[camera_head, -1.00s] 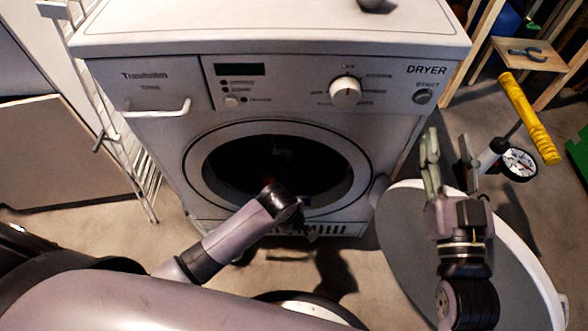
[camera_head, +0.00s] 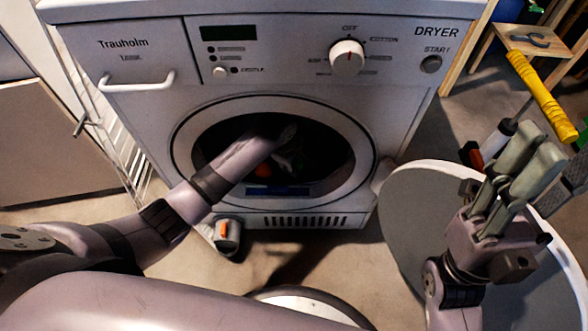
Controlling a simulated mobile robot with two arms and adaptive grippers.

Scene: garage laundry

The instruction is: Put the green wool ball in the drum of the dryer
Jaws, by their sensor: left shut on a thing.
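The white dryer (camera_head: 300,80) stands straight ahead, and its drum (camera_head: 325,150) opening is uncovered. The round grey door (camera_head: 405,215) with a white rim appears swung open to the right. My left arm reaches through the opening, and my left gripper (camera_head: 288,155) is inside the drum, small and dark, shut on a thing. The green wool ball cannot be made out clearly there in the shadow. An orange-red thing shows low in the drum (camera_head: 263,171), beside the arm. My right gripper (camera_head: 530,155) is open and empty, above the door.
A small grey and orange thing (camera_head: 228,233) is near the dryer's lower front. A drying rack (camera_head: 125,165) stands at the left. A yellow-handled tool (camera_head: 540,97) and a wooden stool (camera_head: 520,42) are at the right.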

